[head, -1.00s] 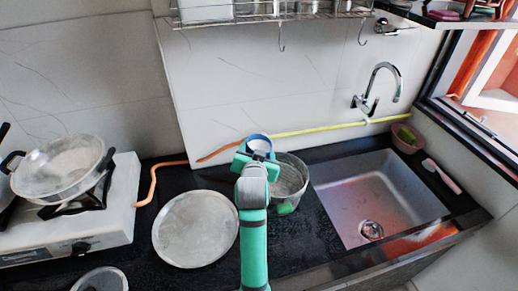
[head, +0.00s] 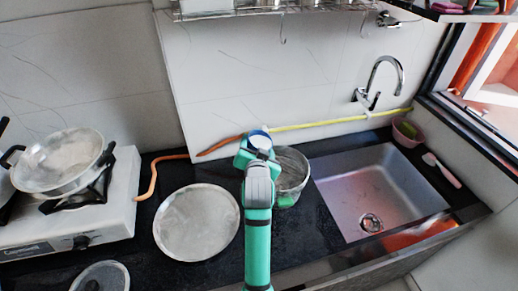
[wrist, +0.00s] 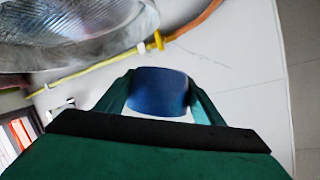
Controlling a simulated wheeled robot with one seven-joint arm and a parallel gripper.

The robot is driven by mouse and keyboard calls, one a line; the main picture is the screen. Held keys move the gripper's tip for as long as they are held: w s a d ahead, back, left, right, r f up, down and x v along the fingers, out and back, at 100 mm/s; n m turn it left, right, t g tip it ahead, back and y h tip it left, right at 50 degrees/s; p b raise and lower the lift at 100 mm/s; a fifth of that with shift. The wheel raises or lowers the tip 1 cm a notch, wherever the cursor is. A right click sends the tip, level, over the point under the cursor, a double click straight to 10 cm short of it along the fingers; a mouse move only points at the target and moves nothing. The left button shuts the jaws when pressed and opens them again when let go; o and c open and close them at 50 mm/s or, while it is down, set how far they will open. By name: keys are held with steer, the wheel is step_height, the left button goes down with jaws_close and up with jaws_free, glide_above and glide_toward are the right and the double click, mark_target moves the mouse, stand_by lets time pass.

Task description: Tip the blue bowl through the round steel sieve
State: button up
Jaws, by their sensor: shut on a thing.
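My gripper (head: 259,149) is shut on the small blue bowl (head: 260,140), which sits between the fingertips. In the wrist view the blue bowl (wrist: 158,92) shows its blue wall between the two green fingers; its contents cannot be made out. A round, shiny steel vessel with a mesh-like wall, which looks like the sieve (head: 293,170), stands on the counter just right of my gripper. My wrist hides its left side. Its ribbed silvery wall also fills the top left of the wrist view (wrist: 70,22). The bowl appears above the sieve's left rim, apart from it.
A wide, round steel plate (head: 197,225) lies left of my arm. A pan (head: 62,165) sits on the white stove (head: 75,222) at left. The sink (head: 375,185) is at right. A yellow and orange hose (head: 330,122) runs along the wall.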

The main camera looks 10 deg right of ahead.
steer(key=shift+d, duration=0.15)
steer(key=shift+r+m+t, duration=0.1)
steer(key=shift+m+t, duration=0.2)
steer(key=shift+m, duration=0.2)
stand_by(0.3)
steer(key=shift+r+m+t+y, duration=0.1)
steer(key=shift+m+t+y, duration=0.2)
steer(key=shift+m, duration=0.2)
steer(key=shift+m, duration=0.5)
stand_by(0.4)
